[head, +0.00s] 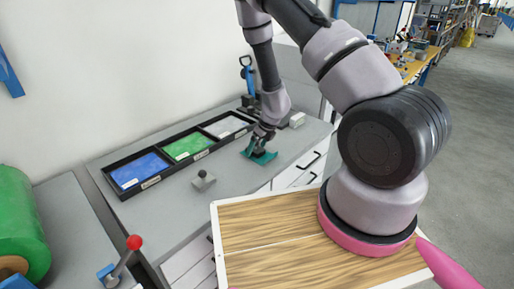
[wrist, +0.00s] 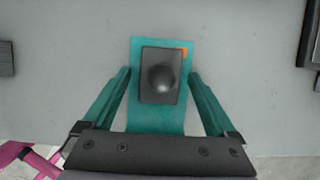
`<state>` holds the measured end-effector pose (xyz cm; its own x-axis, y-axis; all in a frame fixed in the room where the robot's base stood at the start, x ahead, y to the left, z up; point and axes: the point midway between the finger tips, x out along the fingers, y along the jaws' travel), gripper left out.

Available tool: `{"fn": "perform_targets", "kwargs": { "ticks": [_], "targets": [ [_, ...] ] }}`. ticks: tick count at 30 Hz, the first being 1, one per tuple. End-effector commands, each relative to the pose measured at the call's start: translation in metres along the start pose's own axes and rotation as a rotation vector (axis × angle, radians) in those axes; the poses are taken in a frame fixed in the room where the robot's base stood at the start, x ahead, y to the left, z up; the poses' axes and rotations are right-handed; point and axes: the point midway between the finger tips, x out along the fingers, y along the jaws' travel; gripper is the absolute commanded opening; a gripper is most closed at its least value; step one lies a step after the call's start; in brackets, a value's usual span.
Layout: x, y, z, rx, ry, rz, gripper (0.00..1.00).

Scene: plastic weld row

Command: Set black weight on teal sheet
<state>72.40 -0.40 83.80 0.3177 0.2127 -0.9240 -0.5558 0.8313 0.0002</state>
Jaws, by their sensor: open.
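The black weight (wrist: 160,92), a dark rectangular block with a round knob, lies on the teal sheet (wrist: 160,124) in the wrist view. The sheet shows around it, with a small orange mark by the weight's upper right corner. My gripper (wrist: 160,72) is open, with one teal finger on each side of the weight and a gap to it on both sides. In the head view my gripper (head: 260,149) is low over the teal sheet (head: 266,158) on the grey bench, and it largely hides the weight there.
A black tray (head: 152,183) with blue, green and pale sheets runs along the wall side. A grey knobbed block (head: 203,181) stands left of the teal sheet. A blue-handled tool (head: 248,78) and a small pale box (head: 297,119) are behind. A green roll (head: 20,225) is at left.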

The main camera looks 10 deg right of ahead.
Motion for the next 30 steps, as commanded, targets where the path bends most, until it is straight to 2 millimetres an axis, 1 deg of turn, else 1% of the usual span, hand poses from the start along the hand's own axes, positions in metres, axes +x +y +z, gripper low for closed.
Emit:
{"fn": "perform_targets", "kwargs": {
  "ticks": [2,5,12,15,18,23,28,30],
  "targets": [
    [-0.007,0.0,0.001,0.0,-0.001,-0.001,0.92],
    [-0.022,-0.001,0.002,0.002,-0.003,-0.001,0.92],
    [-0.073,-0.001,0.002,0.001,-0.005,-0.001,0.92],
    [-0.092,-0.001,0.002,0.001,-0.004,-0.002,0.92],
    [-0.105,-0.001,0.001,0.001,-0.003,0.0,0.92],
    [-0.118,0.0,0.001,0.0,-0.001,0.0,0.92],
    [-0.122,0.0,0.001,0.0,-0.001,0.0,0.92],
    [-0.125,0.001,0.004,-0.015,-0.01,0.006,0.92]
  ]
}}
